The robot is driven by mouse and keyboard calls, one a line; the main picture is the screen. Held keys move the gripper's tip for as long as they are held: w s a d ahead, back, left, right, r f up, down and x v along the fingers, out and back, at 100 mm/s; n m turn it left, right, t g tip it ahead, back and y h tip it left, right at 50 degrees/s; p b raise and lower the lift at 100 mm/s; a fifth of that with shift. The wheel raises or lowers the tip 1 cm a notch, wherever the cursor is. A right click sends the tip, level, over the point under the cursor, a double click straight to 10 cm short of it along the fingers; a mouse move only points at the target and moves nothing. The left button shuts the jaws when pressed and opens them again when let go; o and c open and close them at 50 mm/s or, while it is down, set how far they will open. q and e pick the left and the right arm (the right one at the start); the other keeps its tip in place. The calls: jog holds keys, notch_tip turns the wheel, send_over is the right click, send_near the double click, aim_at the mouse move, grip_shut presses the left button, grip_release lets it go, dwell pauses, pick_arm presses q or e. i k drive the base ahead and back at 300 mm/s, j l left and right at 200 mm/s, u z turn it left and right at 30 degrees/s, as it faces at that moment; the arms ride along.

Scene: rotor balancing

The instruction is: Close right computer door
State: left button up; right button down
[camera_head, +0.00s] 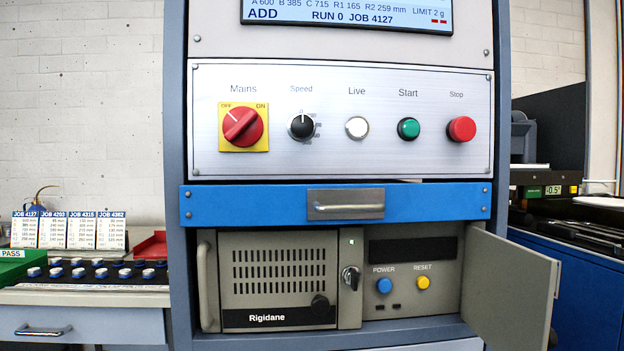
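The right computer door (508,290) is a grey-beige panel on the computer unit below the blue drawer. It stands open, swung outward to the right from the unit's right edge. Behind the opening are a dark display strip (412,250), a blue POWER button (384,286) and a yellow RESET button (422,282). A key lock (350,278) with a key in it sits left of the opening. Neither of my grippers shows in the head view.
The blue drawer (250,205) with its metal handle (346,205) is shut above the unit. The control panel (330,160) is higher up. A bench with job cards (70,232) stands at left. A blue cabinet (590,310) stands right, behind the open door.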

aim_at(508, 291)
jog(key=i+l+u, duration=0.15)
jog(key=l+u, duration=0.15)
jog(key=l, duration=0.8)
jog(key=l+u, duration=0.25)
jog(key=l, duration=0.85)
jog(key=i, duration=0.05)
